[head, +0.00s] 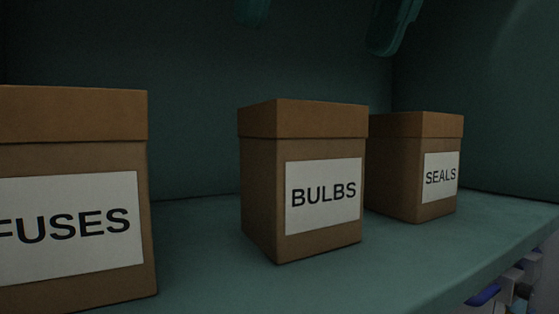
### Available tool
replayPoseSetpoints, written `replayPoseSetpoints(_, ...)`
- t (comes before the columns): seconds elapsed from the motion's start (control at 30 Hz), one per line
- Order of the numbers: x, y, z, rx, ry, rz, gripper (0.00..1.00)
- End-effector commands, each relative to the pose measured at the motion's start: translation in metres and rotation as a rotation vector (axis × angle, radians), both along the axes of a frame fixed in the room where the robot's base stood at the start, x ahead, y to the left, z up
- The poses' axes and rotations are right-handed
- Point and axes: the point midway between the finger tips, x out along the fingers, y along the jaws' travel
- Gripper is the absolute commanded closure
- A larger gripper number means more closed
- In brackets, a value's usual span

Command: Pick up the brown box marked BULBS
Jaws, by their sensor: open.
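The brown box marked BULBS (265,200) stands upright on a teal surface, in the middle of the head view. It has a closed lid and a white label with black letters on its front. My gripper (319,38) shows at the top edge as two teal fingers set wide apart, with nothing between them. It is open and appears above the BULBS box in the picture, apart from it. The rest of the gripper is out of the frame.
A brown box marked FUSES (75,115) stands at the left, cut off by the frame. A brown box marked SEALS (395,180) stands just behind and right of the BULBS box. The teal surface (410,250) is bare in front, ending at an edge at lower right.

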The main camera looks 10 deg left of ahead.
Motion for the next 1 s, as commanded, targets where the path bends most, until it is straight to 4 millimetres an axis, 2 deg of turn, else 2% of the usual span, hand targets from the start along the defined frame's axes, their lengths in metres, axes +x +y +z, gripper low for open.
replayPoseSetpoints(0.2, 0.014, 0.010, -0.030, 0.001, 0.003, 0.002, 0.00)
replayPoseSetpoints(0.47, 0.021, 0.015, -0.047, 0.000, 0.002, 0.002, 0.00)
replayPoseSetpoints(0.7, 0.034, 0.025, -0.076, 0.000, 0.002, 0.002, 0.00)
replayPoseSetpoints(0.83, 0.039, 0.028, -0.086, 0.000, 0.002, 0.002, 0.00)
replayPoseSetpoints(1.0, 0.040, 0.029, -0.089, 0.000, 0.000, 0.001, 0.00)
